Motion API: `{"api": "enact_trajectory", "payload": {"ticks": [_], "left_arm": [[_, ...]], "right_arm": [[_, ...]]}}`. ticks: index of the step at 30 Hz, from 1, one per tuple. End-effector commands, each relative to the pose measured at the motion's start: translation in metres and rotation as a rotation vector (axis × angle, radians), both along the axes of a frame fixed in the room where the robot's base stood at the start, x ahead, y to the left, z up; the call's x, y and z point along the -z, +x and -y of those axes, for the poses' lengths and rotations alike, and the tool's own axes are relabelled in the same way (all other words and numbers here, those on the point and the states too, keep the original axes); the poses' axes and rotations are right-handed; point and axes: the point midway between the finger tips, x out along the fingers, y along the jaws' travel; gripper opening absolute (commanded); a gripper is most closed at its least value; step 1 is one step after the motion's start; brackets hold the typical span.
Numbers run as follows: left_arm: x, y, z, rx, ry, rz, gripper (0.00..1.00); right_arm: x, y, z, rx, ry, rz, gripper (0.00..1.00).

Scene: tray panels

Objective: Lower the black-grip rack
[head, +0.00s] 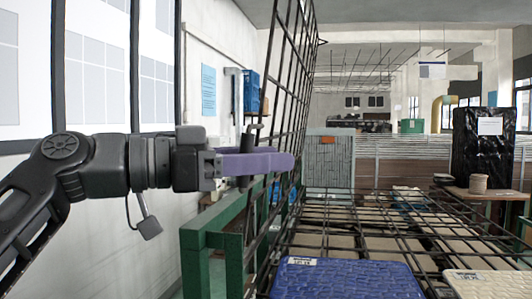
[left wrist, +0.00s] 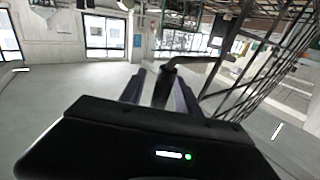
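The raised wire rack (head: 287,75) stands steeply upright and leans a little to the right in the head view; it also shows at the right of the left wrist view (left wrist: 262,75). Its black grip (head: 252,132) sticks out at the near-left side. My left gripper (head: 268,162), with purple fingers, reaches in level from the left at the grip. In the left wrist view the grip (left wrist: 165,82) stands between the two spread fingers, with a gap visible at the left finger. The far finger is partly hidden in the head view. My right gripper is out of view.
A flat wire grid (head: 370,225) lies right of the raised rack, with a blue patterned panel (head: 345,280) and a cream panel (head: 485,284) at its near edge. A green frame (head: 200,255) stands below my left arm. A wooden table (head: 490,193) is at right.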

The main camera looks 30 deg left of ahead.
Motion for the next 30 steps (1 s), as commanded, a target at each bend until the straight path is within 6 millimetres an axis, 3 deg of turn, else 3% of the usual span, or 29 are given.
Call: {"api": "enact_trajectory", "payload": {"ticks": [8, 23, 30], "left_arm": [[0.0006, 0.002, 0.0015, 0.0, 0.0, 0.0, 0.39], [0.0005, 0.0019, 0.0014, 0.0, 0.001, -0.001, 0.0], [0.0005, 0.0019, 0.0014, 0.0, 0.001, -0.001, 0.0]], "right_arm": [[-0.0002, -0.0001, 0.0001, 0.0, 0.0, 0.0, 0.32], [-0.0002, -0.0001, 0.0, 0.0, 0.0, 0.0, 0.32], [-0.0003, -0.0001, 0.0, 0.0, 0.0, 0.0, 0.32]]}}
